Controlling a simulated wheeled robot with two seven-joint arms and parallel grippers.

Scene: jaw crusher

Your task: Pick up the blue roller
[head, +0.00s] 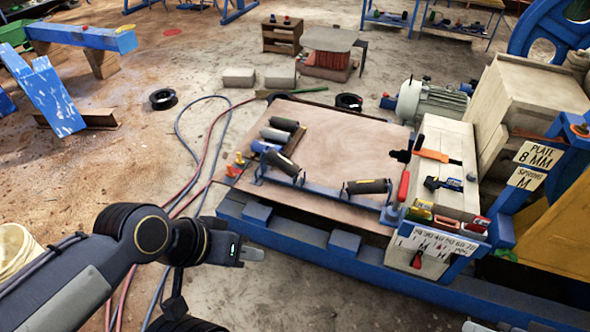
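My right gripper is not in view.
The brown board (345,145) rests on a blue steel frame (300,254). One more dark roller (366,187) lies near the front edge. A blue rail runs along that edge. Tools crowd a pale block (441,150) at right. Hoses (190,145) cross the floor at left.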

